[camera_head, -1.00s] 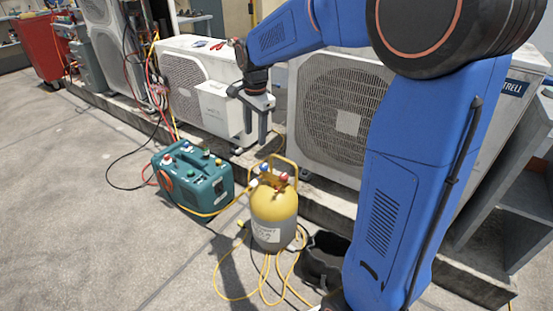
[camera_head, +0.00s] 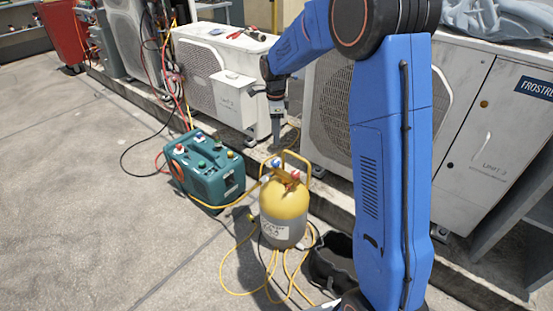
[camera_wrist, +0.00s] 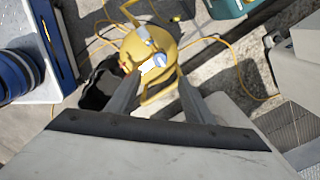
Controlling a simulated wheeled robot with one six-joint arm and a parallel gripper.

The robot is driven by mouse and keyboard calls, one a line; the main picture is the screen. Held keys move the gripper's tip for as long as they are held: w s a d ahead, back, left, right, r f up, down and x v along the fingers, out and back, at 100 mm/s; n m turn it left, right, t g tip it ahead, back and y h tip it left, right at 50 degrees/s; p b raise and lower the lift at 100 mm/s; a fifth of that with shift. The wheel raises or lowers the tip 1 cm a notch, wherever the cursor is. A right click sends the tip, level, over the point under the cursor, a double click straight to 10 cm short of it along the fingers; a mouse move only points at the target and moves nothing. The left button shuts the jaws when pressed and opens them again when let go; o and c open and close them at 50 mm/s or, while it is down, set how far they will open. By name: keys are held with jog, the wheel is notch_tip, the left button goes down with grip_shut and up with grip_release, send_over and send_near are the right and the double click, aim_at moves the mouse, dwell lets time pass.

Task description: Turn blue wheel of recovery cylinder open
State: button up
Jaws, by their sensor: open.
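The recovery cylinder (camera_head: 284,207) stands upright on the ground in the head view, with a yellow top, grey lower body and yellow handle frame. Its blue wheel (camera_head: 275,163) is at the top, beside a red wheel (camera_head: 295,175). In the wrist view the cylinder (camera_wrist: 133,46) is below the fingers, and the blue wheel (camera_wrist: 160,60) shows between and beyond them. My gripper (camera_head: 277,138) points down above the cylinder's top, apart from it. In the wrist view my gripper (camera_wrist: 158,88) is open with nothing between its fingers.
A teal recovery machine (camera_head: 207,172) stands left of the cylinder. Yellow hoses (camera_head: 270,280) loop on the ground around it. A black bag (camera_head: 332,262) is at its right. White condenser units (camera_head: 212,85) stand on a ledge behind. Open paving lies at left.

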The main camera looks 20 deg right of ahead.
aim_at(276, 162)
notch_tip(276, 162, down, 13)
jog(key=shift+f, duration=0.2)
dwell(0.3)
jog(key=c, duration=1)
